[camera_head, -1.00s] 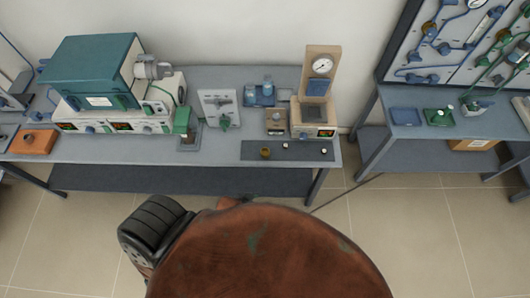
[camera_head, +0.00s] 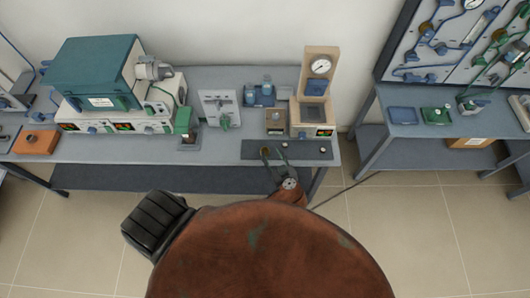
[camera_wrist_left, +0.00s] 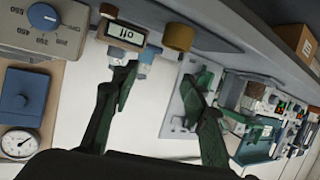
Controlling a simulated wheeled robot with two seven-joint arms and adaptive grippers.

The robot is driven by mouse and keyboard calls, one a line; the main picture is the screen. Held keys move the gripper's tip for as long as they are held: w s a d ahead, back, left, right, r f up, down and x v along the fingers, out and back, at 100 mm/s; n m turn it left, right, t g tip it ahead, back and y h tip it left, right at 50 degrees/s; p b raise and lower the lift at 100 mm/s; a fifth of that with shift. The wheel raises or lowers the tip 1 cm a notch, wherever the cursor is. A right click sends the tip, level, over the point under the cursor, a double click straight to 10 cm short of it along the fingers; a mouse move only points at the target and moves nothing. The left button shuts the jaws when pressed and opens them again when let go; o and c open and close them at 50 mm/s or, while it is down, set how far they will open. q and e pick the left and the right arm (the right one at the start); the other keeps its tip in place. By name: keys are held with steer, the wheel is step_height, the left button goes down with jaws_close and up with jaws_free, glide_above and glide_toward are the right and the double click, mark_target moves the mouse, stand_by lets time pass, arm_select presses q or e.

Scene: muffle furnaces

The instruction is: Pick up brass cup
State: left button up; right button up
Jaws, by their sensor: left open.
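The brass cup (camera_wrist_left: 178,37) is a small brownish-gold cylinder in the left wrist view, beyond the fingertips and a little above the gap between them. My left gripper (camera_head: 272,150) reaches over the front edge of the bench at the dark mat (camera_head: 310,151). Its two dark green fingers are spread and empty in the left wrist view (camera_wrist_left: 160,76), apart from the cup. In the head view the gripper covers the cup's place, so I cannot make the cup out there. My right gripper is not in view.
A wooden-framed instrument with a gauge (camera_head: 320,66) stands behind the mat. A white panel device (camera_head: 217,107) and blue containers (camera_head: 260,95) are to its left. A teal furnace (camera_head: 95,72) stands further left.

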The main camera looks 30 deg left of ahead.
mark_target(265, 148)
arm_select(q)
steer(key=shift+g, duration=0.6)
steer(key=w+a+f, duration=0.2)
steer(key=a+f, duration=0.1)
steer(key=w+a+f+b, duration=0.1)
steer(key=a+f, duration=0.1)
steer(key=shift+f, duration=0.2)
steer(key=shift+c, duration=0.6)
jaws_close()
steer(key=shift+r, duration=0.1)
